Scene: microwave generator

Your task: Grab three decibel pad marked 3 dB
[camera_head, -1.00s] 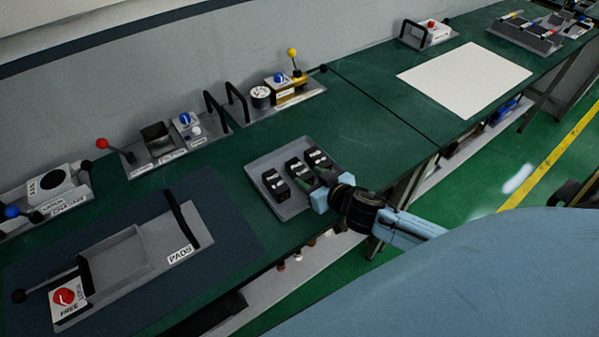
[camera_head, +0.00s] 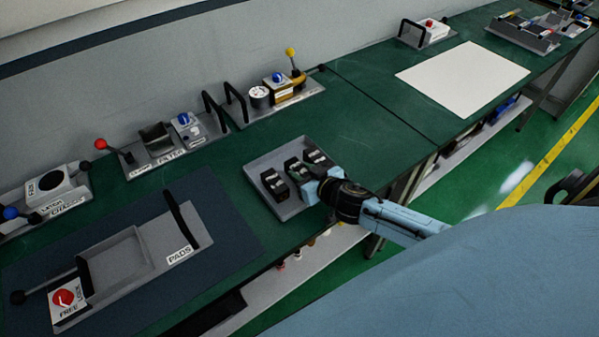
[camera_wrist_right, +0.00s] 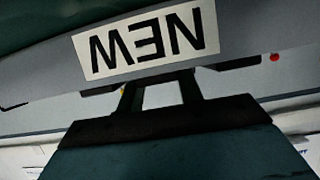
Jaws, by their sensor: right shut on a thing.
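A grey tray (camera_head: 257,168) on the green bench holds three black pads with pale labels: a left pad (camera_head: 272,186), a middle pad (camera_head: 293,168) and a right pad (camera_head: 316,157). The markings on them are too small to read. My right gripper (camera_head: 303,172) reaches over the tray's near right edge and is shut on the middle pad, still low at the tray. In the right wrist view, its dark fingers (camera_wrist_right: 160,95) point at a grey strip with a NEW label (camera_wrist_right: 140,42), upside down; the held pad is not clear there. My left gripper is not in view.
A fixture labelled PADS (camera_head: 115,262), with a red FREE knob (camera_head: 65,297), lies on a dark mat at left. Several lever and knob stations line the wall side. A white sheet (camera_head: 465,78) lies at right. Bench between tray and sheet is clear.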

